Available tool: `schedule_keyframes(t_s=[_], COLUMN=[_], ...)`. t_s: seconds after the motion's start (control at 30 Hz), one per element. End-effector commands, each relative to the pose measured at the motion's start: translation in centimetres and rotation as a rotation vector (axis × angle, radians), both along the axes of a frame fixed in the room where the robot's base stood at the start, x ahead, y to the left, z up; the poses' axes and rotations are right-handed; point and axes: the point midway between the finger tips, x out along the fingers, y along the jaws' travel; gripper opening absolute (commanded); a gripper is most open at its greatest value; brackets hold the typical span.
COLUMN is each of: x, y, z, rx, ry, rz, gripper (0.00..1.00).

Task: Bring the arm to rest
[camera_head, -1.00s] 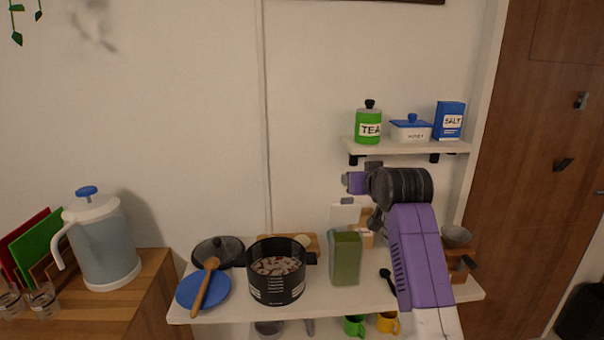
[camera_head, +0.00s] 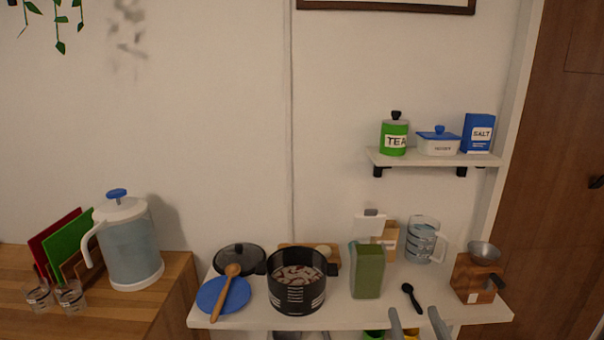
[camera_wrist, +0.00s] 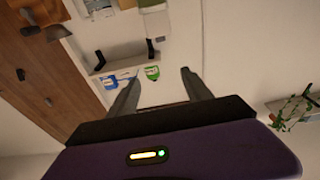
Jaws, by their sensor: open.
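My gripper (camera_head: 419,322) shows at the bottom edge of the head view, with two grey fingertips spread apart in front of the shelf table's front edge. In the wrist view my gripper (camera_wrist: 160,88) is open, with nothing between its fingers. That view is tilted far over, with the wall and the small upper shelf beyond the fingers. The rest of my arm is out of the head view.
The white table (camera_head: 240,318) holds a black pot (camera_head: 296,296), a green container (camera_head: 368,272), a measuring jug (camera_head: 421,240), a wooden grinder (camera_head: 472,280) and a black spoon (camera_head: 411,298). A wall shelf (camera_head: 432,159) carries the tea tin, honey box and salt. A pitcher (camera_head: 130,245) stands at left.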

Motion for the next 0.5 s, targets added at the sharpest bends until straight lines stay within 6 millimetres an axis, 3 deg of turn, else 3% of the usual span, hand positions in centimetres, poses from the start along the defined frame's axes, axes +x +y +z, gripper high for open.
schedule_keyframes(t_s=[0.03, 0.2, 0.5], x=[-2.3, -9.1, -20.7], y=[0.0, 0.2, 0.4], z=[-1.2, -3.1, -4.7], rx=[0.0, 0.0, 0.004], ry=[0.005, 0.005, 0.046], rz=[0.001, 0.005, 0.01], gripper=[0.58, 0.58, 0.58])
